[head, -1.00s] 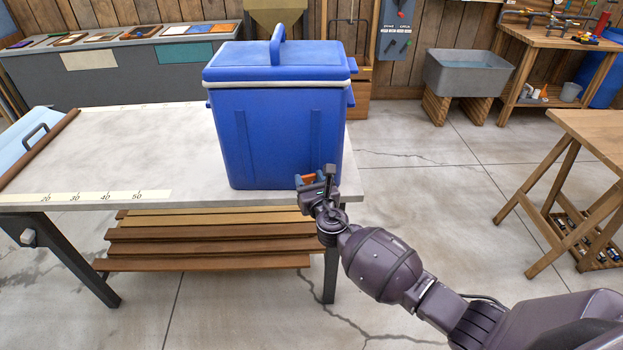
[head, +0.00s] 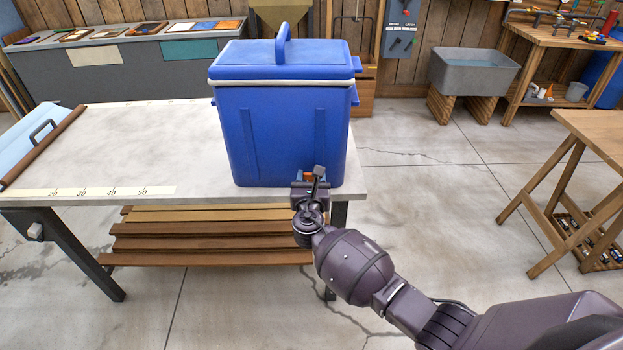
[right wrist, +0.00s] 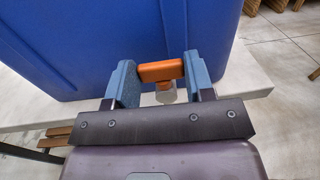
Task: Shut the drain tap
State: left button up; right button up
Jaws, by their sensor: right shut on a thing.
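A blue cooler (head: 285,140) with a shut lid and a raised handle stands on the table near its right front corner. At its lower front is the orange handle of the drain tap (right wrist: 160,71), seen in the right wrist view with a pale spout below it. My right gripper (head: 309,177) is at the tap; its two blue-grey fingers (right wrist: 157,82) are on either side of the orange handle and shut on it. The handle lies crosswise between the fingers. In the head view the gripper hides most of the tap. My left gripper is out of view.
The pale table (head: 120,150) has a measuring strip (head: 100,192) along its front edge and wooden boards (head: 210,240) beneath. Its surface left of the cooler is mostly clear. A wooden workbench (head: 590,135) stands at the right, a grey basin (head: 470,75) at the back.

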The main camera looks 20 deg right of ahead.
jog(key=o, duration=0.9)
jog(key=p+v, duration=0.1)
jog(key=v, duration=0.9)
jog(key=shift+s+a, duration=0.15)
jog(key=shift+s, duration=0.2)
